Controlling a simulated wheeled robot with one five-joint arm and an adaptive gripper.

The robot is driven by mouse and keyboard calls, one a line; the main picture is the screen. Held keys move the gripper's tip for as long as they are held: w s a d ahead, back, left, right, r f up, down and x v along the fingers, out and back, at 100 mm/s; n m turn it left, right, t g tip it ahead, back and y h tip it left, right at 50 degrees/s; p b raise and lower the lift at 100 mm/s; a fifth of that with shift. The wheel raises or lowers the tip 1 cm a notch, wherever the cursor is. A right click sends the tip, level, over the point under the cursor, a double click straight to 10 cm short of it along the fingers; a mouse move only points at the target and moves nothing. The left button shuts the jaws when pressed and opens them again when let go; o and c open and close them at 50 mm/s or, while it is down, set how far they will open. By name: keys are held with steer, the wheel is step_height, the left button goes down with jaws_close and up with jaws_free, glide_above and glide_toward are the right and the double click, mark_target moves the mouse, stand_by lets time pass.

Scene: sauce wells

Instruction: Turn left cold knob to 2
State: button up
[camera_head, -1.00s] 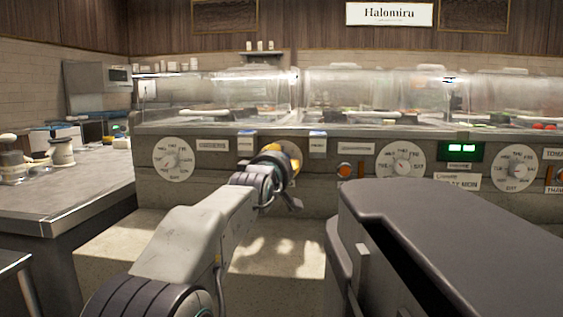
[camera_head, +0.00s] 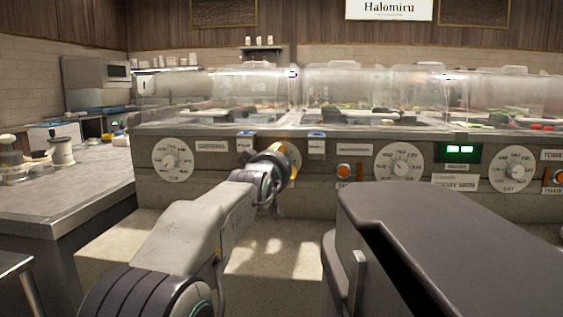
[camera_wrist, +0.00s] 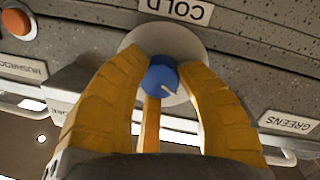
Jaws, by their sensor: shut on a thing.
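In the wrist view, a blue knob (camera_wrist: 160,80) with a white pointer mark sits on a pale round plate (camera_wrist: 187,92) on the grey counter front. A white label reading COLD (camera_wrist: 180,10) is beside the plate, upside down in this view. In the head view my gripper (camera_head: 283,160) reaches the counter front between a left dial and a middle dial. The knob is hidden there behind my gripper.
White day dials (camera_head: 172,159) line the counter front, with an orange button (camera_head: 343,171) right of my gripper. The wrist view also shows an orange button (camera_wrist: 16,22) and a GREENS label (camera_wrist: 288,121). Clear covers (camera_head: 345,90) stand on the counter. A side table (camera_head: 70,190) is at left.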

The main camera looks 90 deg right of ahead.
steer(key=shift+w+r, duration=0.25)
steer(key=shift+r, duration=0.2)
steer(key=o, duration=1.1)
steer(key=shift+w+f, duration=0.1)
steer(key=shift+f, duration=0.05)
steer(key=shift+o, duration=0.4)
steer(key=shift+f, duration=0.1)
steer(key=v, duration=1.2)
